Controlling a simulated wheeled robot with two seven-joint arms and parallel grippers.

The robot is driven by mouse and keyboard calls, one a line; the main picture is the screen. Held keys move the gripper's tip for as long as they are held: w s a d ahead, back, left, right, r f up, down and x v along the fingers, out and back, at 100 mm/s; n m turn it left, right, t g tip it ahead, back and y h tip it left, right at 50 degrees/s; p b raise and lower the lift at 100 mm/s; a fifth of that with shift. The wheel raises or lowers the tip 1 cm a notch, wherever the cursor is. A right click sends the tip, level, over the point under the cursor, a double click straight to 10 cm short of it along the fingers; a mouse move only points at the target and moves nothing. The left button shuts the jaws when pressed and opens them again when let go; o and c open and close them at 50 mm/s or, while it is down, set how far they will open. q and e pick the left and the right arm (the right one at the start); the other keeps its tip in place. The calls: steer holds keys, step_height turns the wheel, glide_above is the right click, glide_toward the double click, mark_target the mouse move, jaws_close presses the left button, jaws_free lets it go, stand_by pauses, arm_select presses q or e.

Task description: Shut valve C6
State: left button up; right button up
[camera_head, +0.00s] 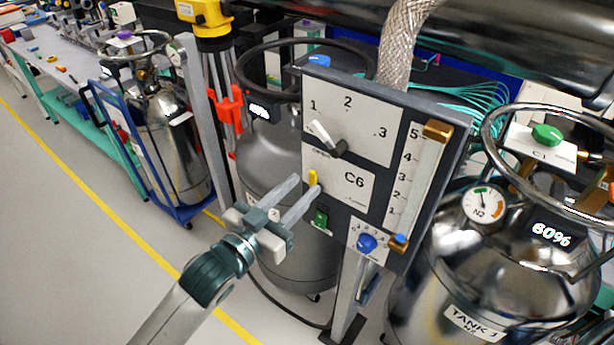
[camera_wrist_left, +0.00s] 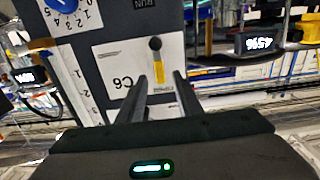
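The valve C6 plate (camera_head: 352,183) is a white plate on the dark upright panel, centre in the head view. Its yellow-ended handle (camera_head: 313,178) shows at the plate's left side. In the left wrist view the C6 plate (camera_wrist_left: 112,72) carries a black round hub and the yellow handle (camera_wrist_left: 158,75). My left gripper (camera_head: 300,188) is open, with its fingertips close to the handle. In the left wrist view the fingers (camera_wrist_left: 161,82) stand apart, with the yellow handle between them in line of sight. I cannot tell whether they touch it. My right gripper is not in view.
Above C6 is a 1-2-3 selector lever (camera_head: 320,133). A green switch (camera_head: 320,219) and blue knob (camera_head: 366,243) sit below. A gauge strip (camera_head: 414,180) is on the right. Steel tanks stand right (camera_head: 450,270) and behind the panel (camera_head: 270,160). The floor (camera_head: 80,230) is clear at left.

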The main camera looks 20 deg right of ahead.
mark_target(311, 179)
arm_select(q)
steer(key=shift+p+x, duration=0.3)
steer(key=shift+x, duration=1.3)
steer(key=shift+c, duration=0.6)
jaws_close()
